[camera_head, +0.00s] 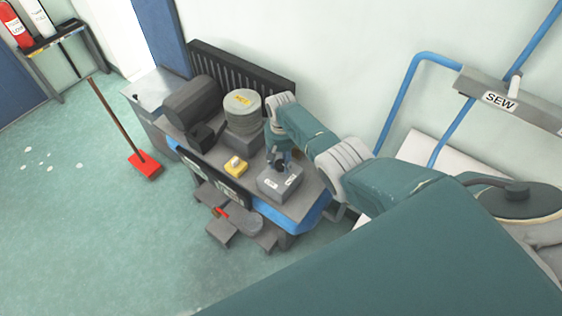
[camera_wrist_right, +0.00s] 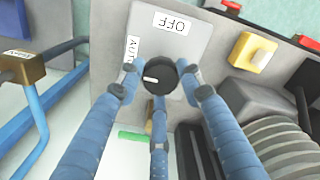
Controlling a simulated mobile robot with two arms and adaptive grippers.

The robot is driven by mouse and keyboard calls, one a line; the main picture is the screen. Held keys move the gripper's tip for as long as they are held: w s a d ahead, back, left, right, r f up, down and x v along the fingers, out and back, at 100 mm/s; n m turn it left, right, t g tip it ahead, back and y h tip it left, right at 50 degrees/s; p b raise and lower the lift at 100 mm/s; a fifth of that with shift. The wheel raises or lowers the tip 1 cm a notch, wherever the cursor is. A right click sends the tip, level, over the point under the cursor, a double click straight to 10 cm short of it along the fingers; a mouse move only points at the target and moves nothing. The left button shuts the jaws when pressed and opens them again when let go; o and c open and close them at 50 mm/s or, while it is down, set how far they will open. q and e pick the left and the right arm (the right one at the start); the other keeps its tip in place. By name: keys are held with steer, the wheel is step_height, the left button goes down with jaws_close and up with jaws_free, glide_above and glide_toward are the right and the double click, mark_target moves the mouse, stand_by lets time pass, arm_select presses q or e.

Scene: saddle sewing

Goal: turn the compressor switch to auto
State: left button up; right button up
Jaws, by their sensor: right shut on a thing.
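The compressor switch is a round black knob (camera_wrist_right: 160,82) on a grey switch box (camera_head: 279,184), which also shows in the right wrist view (camera_wrist_right: 108,25). A white mark on the knob points left in the wrist view. An OFF label (camera_wrist_right: 173,23) sits above the knob and an AUTO label (camera_wrist_right: 132,50) to its upper left. My right gripper (camera_head: 283,163) is over the box, with its blue fingers closed around the knob; it also shows in the wrist view (camera_wrist_right: 160,88). My left gripper is not in view.
A yellow button block (camera_head: 236,166) and a grey round canister (camera_head: 241,107) stand beside the switch box on the compressor. Blue pipes (camera_head: 404,95) and a SEW sign (camera_head: 500,101) are at the right. A red broom (camera_head: 145,166) stands on open floor at the left.

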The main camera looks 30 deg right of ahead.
mark_target(282, 166)
steer(key=shift+s+a+f, duration=0.1)
steer(key=shift+s+f, duration=0.25)
steer(key=shift+s, duration=0.1)
steer(key=o, duration=1.1)
steer(key=shift+o, duration=0.2)
steer(key=shift+r, duration=0.25)
steer(key=shift+w+r, duration=0.1)
steer(key=shift+w, duration=0.05)
steer(key=shift+w+r, duration=0.1)
steer(key=shift+r, duration=0.1)
step_height(282, 166, up, 11)
steer(key=shift+s+r, duration=0.2)
